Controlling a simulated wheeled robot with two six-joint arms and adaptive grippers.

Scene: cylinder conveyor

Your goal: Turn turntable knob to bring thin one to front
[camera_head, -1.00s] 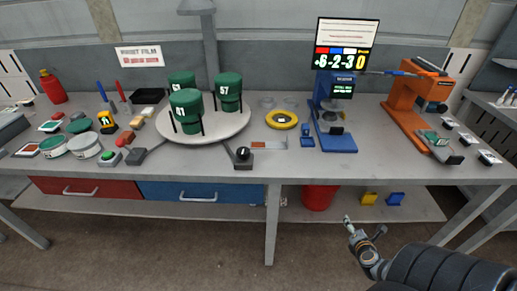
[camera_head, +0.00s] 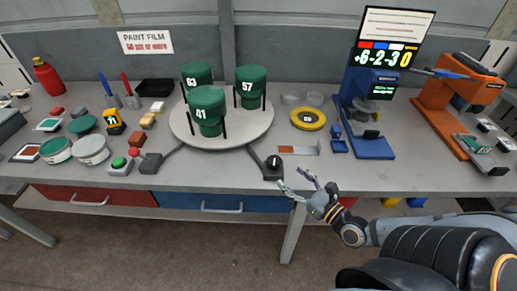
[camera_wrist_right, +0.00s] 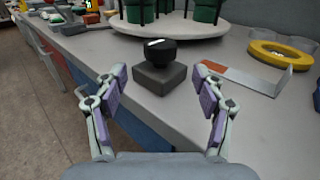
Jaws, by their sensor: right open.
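A white round turntable (camera_head: 177,124) stands on the table and carries three green cylinders marked 41 (camera_head: 208,111), 57 (camera_head: 250,87) and 63 (camera_head: 197,74). Cylinder 41 is at the front. The black knob (camera_head: 273,162) sits on a dark block at the table's front edge, linked to the turntable by a dark bar. My right gripper (camera_head: 297,180) is open and empty, just in front of the knob. In the right wrist view the knob (camera_wrist_right: 160,53) lies beyond and between the open fingers (camera_wrist_right: 157,108), apart from them. My left gripper is not in view.
A yellow ring (camera_head: 308,119) and a flat metal piece with an orange end (camera_head: 297,150) lie right of the knob. A blue stand (camera_head: 368,144) is farther right.

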